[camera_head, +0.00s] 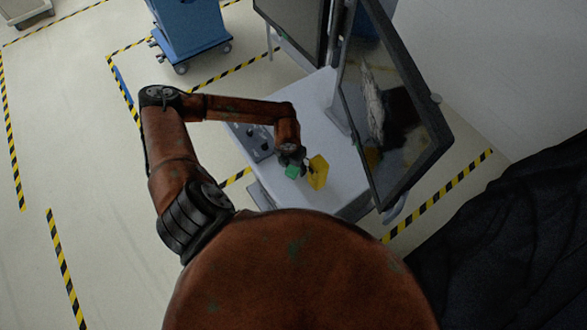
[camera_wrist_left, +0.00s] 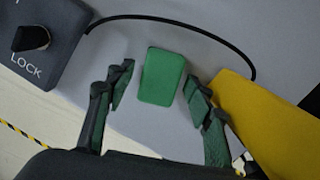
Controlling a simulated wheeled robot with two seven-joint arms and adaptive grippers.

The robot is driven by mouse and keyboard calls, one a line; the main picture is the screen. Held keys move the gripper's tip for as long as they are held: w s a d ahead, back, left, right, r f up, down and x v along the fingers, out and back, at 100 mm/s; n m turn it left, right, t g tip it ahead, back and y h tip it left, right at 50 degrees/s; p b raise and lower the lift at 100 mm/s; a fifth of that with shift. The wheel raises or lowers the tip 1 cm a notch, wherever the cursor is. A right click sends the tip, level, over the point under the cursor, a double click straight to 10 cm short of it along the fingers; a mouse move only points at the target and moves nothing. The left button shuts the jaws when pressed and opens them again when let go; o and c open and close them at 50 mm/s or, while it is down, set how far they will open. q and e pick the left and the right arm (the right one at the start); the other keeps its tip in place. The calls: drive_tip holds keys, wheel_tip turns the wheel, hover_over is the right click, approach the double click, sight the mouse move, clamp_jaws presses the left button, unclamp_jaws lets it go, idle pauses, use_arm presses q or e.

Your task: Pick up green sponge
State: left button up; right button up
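The green sponge (camera_head: 292,172) lies on the light grey cart top below my left gripper (camera_head: 291,160) in the head view. In the left wrist view the green sponge (camera_wrist_left: 161,76) is a rounded rectangle just ahead of and between the fingertips. My left gripper (camera_wrist_left: 158,95) is open, with green-padded fingers spread either side, and a gap shows between each finger and the sponge. My right gripper is not in view.
A yellow object (camera_head: 318,172) stands close right of the sponge, near the right finger. A dark box with knobs marked LOCK (camera_wrist_left: 40,40) is at left. A black cable curves behind the sponge. A large monitor (camera_head: 395,110) rises at the cart's right side.

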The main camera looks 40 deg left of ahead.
use_arm(q)
drive_tip(key=c, duration=0.8)
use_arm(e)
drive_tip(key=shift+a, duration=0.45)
use_arm(q)
drive_tip(key=shift+r, duration=0.1)
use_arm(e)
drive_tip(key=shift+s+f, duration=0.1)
use_arm(q)
drive_tip(key=shift+r+b, duration=0.4)
drive_tip(key=shift+r, duration=0.05)
use_arm(e)
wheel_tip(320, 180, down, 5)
drive_tip(key=b, duration=0.5)
use_arm(q)
drive_tip(key=shift+s+d+r+p, duration=0.8)
drive_tip(key=shift+s+r+p, duration=0.2)
drive_tip(key=shift+s+r, duration=1.1)
drive_tip(key=shift+s+d+r+p, duration=0.75)
drive_tip(key=shift+s+r+p, duration=0.3)
drive_tip(key=shift+s+r, duration=1.05)
drive_tip(key=shift+s+d+r+p, duration=0.9)
drive_tip(key=shift+s+r, duration=0.9)
drive_tip(key=shift+s, duration=0.6)
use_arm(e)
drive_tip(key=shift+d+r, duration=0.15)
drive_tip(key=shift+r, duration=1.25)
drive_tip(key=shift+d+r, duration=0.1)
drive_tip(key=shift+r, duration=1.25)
